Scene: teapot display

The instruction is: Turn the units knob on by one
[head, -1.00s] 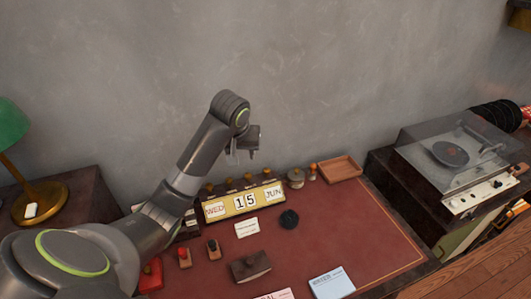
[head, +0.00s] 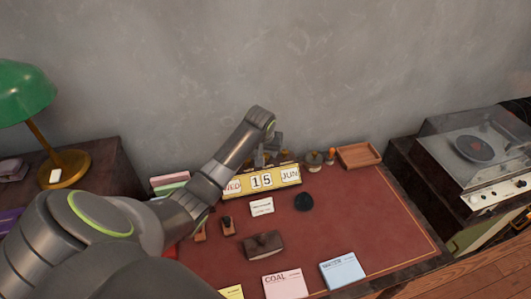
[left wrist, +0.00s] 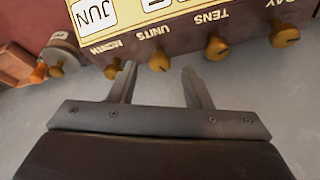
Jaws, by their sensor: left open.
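The yellow desk calendar (head: 276,179) stands at the back of the red desk and reads WED 15 JUN. In the left wrist view its back edge shows upside down, with brass knobs labelled MONTH, UNITS, TENS and DAY. The units knob (left wrist: 160,62) lies between the month knob (left wrist: 113,71) and the tens knob (left wrist: 216,46). My left gripper (head: 270,156) is behind the calendar. In the left wrist view its open fingers (left wrist: 159,76) have their tips on either side of the units knob, apparently without touching it. My right gripper is not in view.
A wooden tray (head: 359,155), a bell-like brass object (head: 313,160) and a stamp (head: 331,156) stand right of the calendar. A round black object (head: 303,202), a blotter (head: 263,246) and cards lie in front. The wall is close behind.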

